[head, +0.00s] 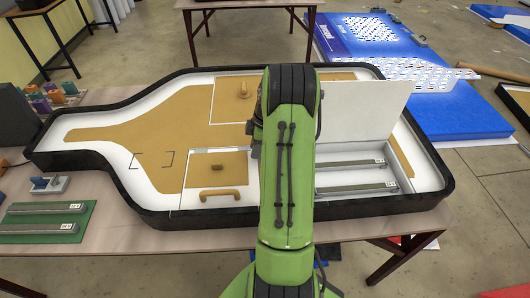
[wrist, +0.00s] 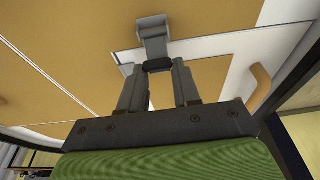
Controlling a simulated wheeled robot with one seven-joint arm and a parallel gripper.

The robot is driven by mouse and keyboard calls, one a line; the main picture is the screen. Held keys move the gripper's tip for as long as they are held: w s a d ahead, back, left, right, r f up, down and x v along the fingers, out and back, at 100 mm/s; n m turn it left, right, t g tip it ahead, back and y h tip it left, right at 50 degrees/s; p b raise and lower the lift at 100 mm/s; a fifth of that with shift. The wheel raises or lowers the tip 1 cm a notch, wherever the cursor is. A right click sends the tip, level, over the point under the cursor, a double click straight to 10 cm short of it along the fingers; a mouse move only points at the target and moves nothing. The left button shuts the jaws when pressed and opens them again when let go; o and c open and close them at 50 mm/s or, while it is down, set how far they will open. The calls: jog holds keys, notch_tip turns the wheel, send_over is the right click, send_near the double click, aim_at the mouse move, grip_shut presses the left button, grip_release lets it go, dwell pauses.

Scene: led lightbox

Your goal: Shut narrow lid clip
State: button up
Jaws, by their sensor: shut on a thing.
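A grey lid clip (wrist: 153,40) shows in the wrist view, over the seam between the tan face and a closed lid panel. My gripper (wrist: 158,68) is shut on the clip's dark end, with its two fingertips close together on either side of it. In the head view my green arm hides the gripper and the held clip. The closed tan lid (head: 228,172) with a wooden handle (head: 220,194) lies flat left of my arm. The handle also shows at the right of the wrist view (wrist: 259,85).
The black-walled bottle-shaped lightbox (head: 90,206) rests on a table. A white lid panel (head: 370,108) stands raised right of my arm, behind an open bay with two light bars (head: 352,187). A green mat (head: 45,236) with two more bars lies at left.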

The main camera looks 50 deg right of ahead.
aim_at(249, 160)
jog(key=shift+w+a, duration=0.1)
jog(key=shift+a, duration=0.05)
jog(key=shift+w+a+f+b, duration=0.25)
jog(key=shift+f+b, duration=0.1)
jog(key=shift+f, duration=0.05)
jog(key=shift+w+a+f+b, duration=0.2)
jog(key=shift+f+b, duration=0.2)
jog(key=shift+f, duration=0.2)
jog(key=shift+f+b, duration=0.2)
jog(key=shift+b, duration=0.1)
jog(key=o, duration=0.5)
jog(key=shift+f, duration=0.1)
jog(key=o, duration=0.4)
jog(key=shift+o, duration=0.2)
